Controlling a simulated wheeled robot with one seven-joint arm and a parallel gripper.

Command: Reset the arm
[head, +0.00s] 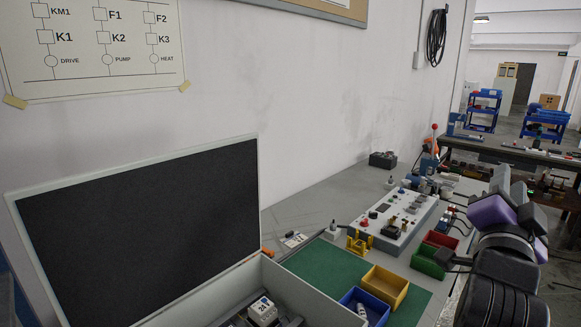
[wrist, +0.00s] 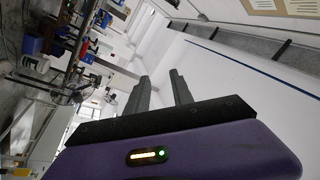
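My gripper (wrist: 160,76) shows in the wrist view with its two dark fingers apart and nothing between them. Its purple body fills the lower part of that view, with a small lit indicator on it. In the head view, my black and purple arm is folded at the right edge, beside the workbench (head: 305,213). I cannot clearly make out the fingertips there. No object is held.
An open grey case (head: 152,232) with a raised black-lined lid stands in front. Behind it are a green mat (head: 330,270), a yellow bin (head: 385,286), a blue bin (head: 352,299) and a control panel (head: 396,219). A wall (head: 300,90) bounds the left side.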

